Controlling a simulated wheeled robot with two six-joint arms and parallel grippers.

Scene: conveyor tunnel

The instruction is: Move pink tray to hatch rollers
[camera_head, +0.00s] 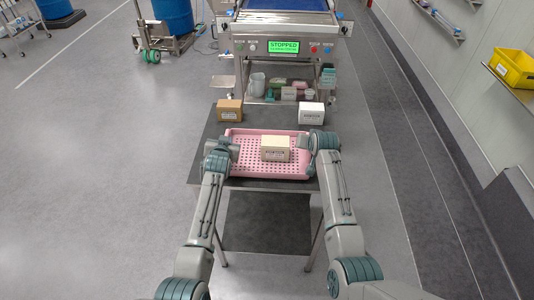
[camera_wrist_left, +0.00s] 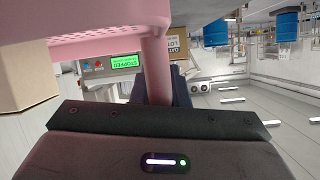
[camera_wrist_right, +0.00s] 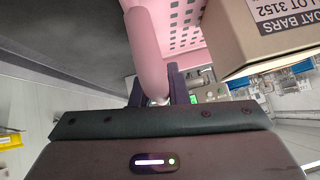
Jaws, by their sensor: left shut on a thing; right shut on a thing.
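The pink tray (camera_head: 238,174) rests on or just above the near part of a dark table (camera_head: 208,180) in the head view; I cannot tell which. A cream box (camera_head: 276,149) with a label sits in it. My left gripper (camera_head: 226,150) is shut on the tray's left side, and the left wrist view shows a pink bar (camera_wrist_left: 155,65) of the tray between the fingers. My right gripper (camera_head: 312,154) is shut on the right side, with a pink bar (camera_wrist_right: 147,55) between its fingers.
A brown box (camera_head: 229,110) and a white box (camera_head: 311,113) stand on the table behind the tray, left and right. Several small items, including a grey cup (camera_head: 257,84), sit below the machine's panel. Open floor (camera_head: 90,180) lies left of the table.

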